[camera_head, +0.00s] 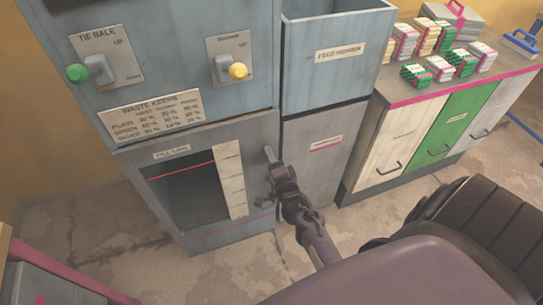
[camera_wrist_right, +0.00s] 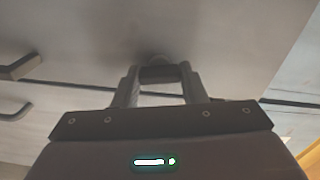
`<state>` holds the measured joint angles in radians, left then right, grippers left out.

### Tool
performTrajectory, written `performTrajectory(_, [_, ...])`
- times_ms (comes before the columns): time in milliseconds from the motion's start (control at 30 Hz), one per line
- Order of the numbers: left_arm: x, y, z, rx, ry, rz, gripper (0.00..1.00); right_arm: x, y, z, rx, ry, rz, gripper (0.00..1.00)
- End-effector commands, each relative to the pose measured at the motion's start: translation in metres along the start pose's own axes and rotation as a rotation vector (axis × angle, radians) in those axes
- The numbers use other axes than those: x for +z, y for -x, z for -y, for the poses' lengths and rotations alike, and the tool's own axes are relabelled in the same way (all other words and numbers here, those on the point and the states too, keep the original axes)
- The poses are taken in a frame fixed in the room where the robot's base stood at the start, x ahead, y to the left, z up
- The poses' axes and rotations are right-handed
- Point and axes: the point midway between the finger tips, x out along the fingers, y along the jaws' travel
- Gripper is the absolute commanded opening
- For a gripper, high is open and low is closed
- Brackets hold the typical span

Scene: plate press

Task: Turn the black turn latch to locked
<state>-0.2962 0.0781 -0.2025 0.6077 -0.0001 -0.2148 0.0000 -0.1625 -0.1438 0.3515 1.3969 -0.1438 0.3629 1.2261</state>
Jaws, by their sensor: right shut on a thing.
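The black turn latch (camera_wrist_right: 158,75) shows in the right wrist view as a short dark bar between my two fingertips. A round boss sits behind it on a pale panel. My right gripper (camera_head: 270,180) is shut on the latch, at the right edge of the press's lower front door (camera_head: 222,237) in the head view. There the gripper hides the latch, so I cannot tell its angle. A small pale grey piece (camera_head: 269,153) sticks up just above the gripper. My left gripper is not in view.
The press's upper panel has a green-knobbed lever (camera_head: 77,73) and a yellow-knobbed lever (camera_head: 238,71). A grey bin unit (camera_head: 337,53) stands right of the door. Further right, a cabinet (camera_head: 402,140) carries several wrapped bundles. Concrete floor (camera_head: 95,225) is open at front left.

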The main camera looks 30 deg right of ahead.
Motion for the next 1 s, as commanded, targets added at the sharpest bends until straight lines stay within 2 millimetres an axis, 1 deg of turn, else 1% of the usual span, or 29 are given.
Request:
performTrajectory(200, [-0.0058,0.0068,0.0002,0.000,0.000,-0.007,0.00,0.0004,0.0000,0.0004,0.002,-0.132,0.000,0.15])
performTrajectory(400, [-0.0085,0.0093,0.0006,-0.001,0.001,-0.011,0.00,0.0007,0.0002,-0.0003,0.002,-0.203,0.001,0.15])
performTrajectory(967, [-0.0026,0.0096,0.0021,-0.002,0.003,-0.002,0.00,0.0002,0.0001,-0.0008,0.002,-0.234,0.000,0.15])
performTrajectory(1000, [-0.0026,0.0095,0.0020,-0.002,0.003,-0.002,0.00,0.0002,0.0001,-0.0008,0.002,-0.234,0.000,0.39])
